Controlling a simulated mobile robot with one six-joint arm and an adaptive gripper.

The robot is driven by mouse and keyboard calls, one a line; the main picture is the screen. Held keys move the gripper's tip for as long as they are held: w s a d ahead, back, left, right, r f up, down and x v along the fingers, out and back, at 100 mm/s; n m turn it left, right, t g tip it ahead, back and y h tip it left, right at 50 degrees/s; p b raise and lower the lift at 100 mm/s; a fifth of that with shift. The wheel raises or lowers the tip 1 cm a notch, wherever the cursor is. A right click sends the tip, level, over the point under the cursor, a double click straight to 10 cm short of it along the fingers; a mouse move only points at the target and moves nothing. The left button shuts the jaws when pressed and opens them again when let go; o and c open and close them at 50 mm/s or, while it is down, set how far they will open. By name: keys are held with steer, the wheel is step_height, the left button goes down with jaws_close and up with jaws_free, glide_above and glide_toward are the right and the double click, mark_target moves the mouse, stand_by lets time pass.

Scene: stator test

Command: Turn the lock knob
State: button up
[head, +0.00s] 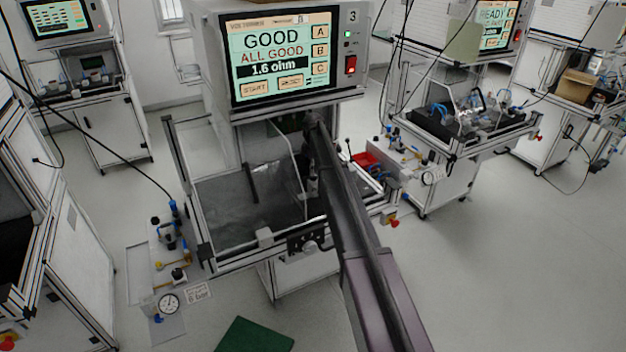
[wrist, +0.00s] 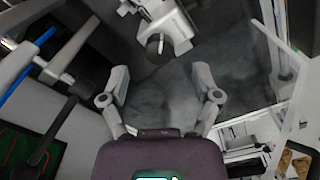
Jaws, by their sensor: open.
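My gripper (wrist: 160,86) is open and empty in the wrist view, its two grey fingers spread over a dark grey surface. Ahead of the fingertips, at the top, a pale grey mechanism (wrist: 172,22) carries a small rounded knob-like part (wrist: 157,43). The fingers are apart from it. I cannot tell for sure that this part is the lock knob. In the head view my arm reaches into test station 3, and the gripper is hidden behind the arm and under the screen housing.
The station's screen (head: 282,58) reads GOOD, ALL GOOD, 1.6 ohm. A clear panel (head: 286,150) stands beside my arm. A red bin (head: 366,160) is right of the arm. A gauge panel (head: 168,302) is at the lower left. Floor at the right is clear.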

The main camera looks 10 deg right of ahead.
mark_target(313, 178)
steer(key=shift+f+b, duration=1.3)
steer(key=shift+f, duration=0.3)
steer(key=shift+c, duration=0.2)
